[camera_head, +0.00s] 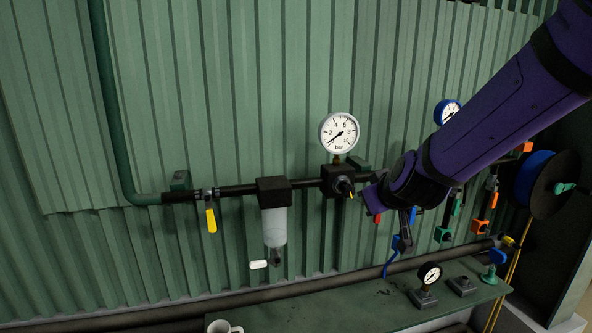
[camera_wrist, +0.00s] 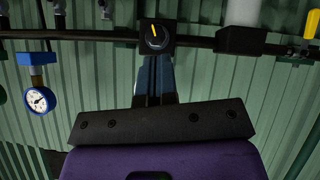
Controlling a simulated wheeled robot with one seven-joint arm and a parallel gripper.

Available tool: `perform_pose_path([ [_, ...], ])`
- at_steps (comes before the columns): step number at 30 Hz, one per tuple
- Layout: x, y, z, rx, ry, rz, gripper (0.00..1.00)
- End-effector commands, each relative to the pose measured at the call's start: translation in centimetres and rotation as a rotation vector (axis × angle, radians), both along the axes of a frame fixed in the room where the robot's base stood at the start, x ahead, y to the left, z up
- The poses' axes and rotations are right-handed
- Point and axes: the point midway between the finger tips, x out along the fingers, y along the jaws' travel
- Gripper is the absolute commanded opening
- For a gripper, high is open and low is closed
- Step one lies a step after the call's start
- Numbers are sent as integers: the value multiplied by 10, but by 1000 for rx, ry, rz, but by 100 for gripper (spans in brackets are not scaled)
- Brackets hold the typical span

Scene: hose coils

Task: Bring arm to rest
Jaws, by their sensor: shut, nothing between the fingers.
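My purple arm (camera_head: 500,105) reaches in from the upper right, in front of the pipe on the green wall. My gripper (camera_head: 370,198) is at its lower left end, just right of the black regulator knob (camera_head: 344,187) with a yellow mark. In the wrist view my gripper (camera_wrist: 154,65) is shut and empty, pointing at the same knob (camera_wrist: 156,37). Whether the fingertips touch the knob cannot be told. The arm hides part of the pipe and wall behind it.
A white gauge (camera_head: 339,133) stands above the regulator. Left are a clear filter bowl (camera_head: 274,227) and a yellow valve handle (camera_head: 211,220). Right are a blue gauge (camera_head: 447,112), coloured valves and a hose reel (camera_head: 542,184). A green shelf (camera_head: 340,312) with a mug (camera_head: 224,327) lies below.

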Motion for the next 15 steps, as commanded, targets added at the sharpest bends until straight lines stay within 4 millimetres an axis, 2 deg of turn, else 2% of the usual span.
perform_pose_path([
  [1, -11, -7, 14, 34, 15, 2, 0],
  [6, -52, -28, 45, 121, 101, 4, 0],
  [11, -98, -51, 66, 166, 188, -19, 0],
  [15, -142, -72, 79, 182, 268, -67, 0],
])
